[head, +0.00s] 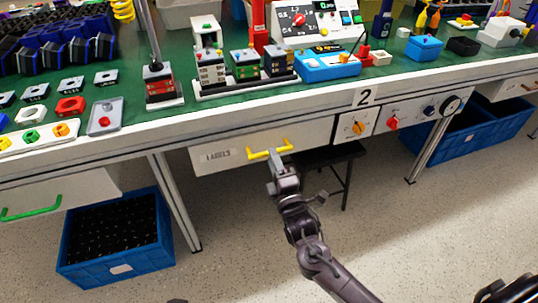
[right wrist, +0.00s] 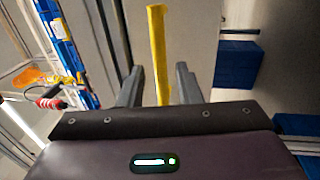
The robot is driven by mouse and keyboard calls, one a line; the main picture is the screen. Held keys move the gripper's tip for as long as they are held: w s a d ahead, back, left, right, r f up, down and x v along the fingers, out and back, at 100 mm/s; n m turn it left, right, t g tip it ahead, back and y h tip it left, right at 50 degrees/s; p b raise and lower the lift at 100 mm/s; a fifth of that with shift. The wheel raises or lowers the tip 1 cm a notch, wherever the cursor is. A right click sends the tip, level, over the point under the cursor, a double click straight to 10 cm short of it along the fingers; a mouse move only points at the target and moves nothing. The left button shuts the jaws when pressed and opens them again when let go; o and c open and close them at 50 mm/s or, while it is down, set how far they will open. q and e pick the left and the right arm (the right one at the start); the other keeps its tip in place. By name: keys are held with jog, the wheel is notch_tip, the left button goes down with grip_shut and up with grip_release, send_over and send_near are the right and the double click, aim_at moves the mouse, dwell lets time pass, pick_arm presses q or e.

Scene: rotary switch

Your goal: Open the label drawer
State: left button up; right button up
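The label drawer (head: 222,158) is a pale grey front marked "LABELS" under the green-topped bench in the head view. It looks shut. Its yellow handle (head: 270,149) is a bar on the upper part of the front. My right gripper (head: 275,160) is at the handle's middle, reaching up from below. In the right wrist view the yellow handle (right wrist: 158,50) runs between the two fingers of my right gripper (right wrist: 159,84). The fingers are open, with a gap on each side of the handle. My left gripper is not in view.
A panel with orange (head: 357,127) and red knobs is right of the drawer. Another drawer with a green handle (head: 30,208) is at the left. Blue crates (head: 120,265) stand below the bench, and a dark stool (head: 335,155) is behind the drawer. Floor in front is clear.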

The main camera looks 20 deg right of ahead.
jog(key=shift+w+r, duration=0.15)
jog(key=shift+w, duration=0.65)
jog(key=shift+w+r, duration=0.15)
jog(key=shift+w, duration=0.65)
jog(key=shift+c, duration=0.4)
grip_shut()
